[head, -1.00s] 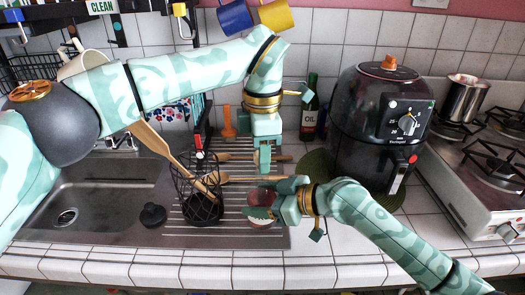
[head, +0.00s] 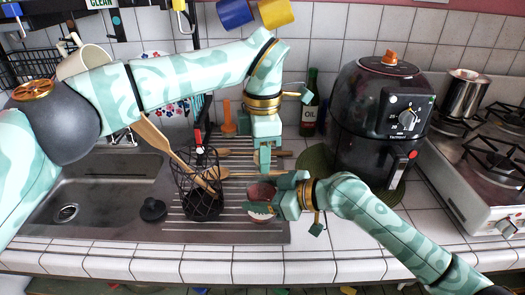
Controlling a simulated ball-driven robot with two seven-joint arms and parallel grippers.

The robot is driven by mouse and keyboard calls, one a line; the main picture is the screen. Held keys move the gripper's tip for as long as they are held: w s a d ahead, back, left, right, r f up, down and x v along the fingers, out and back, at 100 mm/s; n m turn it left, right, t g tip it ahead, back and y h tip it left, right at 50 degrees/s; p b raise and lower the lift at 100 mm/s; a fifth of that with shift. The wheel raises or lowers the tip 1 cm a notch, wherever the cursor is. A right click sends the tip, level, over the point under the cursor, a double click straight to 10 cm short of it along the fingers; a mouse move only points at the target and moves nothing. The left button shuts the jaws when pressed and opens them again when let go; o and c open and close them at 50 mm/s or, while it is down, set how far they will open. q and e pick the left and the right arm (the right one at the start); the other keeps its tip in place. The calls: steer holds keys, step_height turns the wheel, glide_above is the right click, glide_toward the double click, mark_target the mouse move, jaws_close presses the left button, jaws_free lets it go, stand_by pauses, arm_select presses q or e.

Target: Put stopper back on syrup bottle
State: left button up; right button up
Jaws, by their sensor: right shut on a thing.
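A dark reddish round-topped thing (head: 261,191) with a pale patch low on its front is at my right gripper (head: 276,196), over the right end of the drainer. It may be the syrup bottle, but I cannot read a label. My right gripper is shut on it from the right. My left gripper (head: 265,160) points down just above and behind it, apart from it. Its fingers are seen side-on, so their gap and anything between them are hidden. A black stopper-like piece (head: 152,209) lies on the sink's right edge, left of the wire basket.
A black wire basket (head: 202,205) with wooden utensils stands on the drainer. A green oil bottle (head: 310,115) and a black air fryer (head: 372,150) stand behind right. The sink (head: 100,195) is left. Counter tiles in front (head: 330,262) are clear.

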arm_select(q)
steer(key=o, duration=0.4)
steer(key=shift+o, duration=0.2)
step_height(320, 180, up, 12)
arm_select(e)
steer(key=o, duration=1.5)
steer(key=shift+c, duration=0.2)
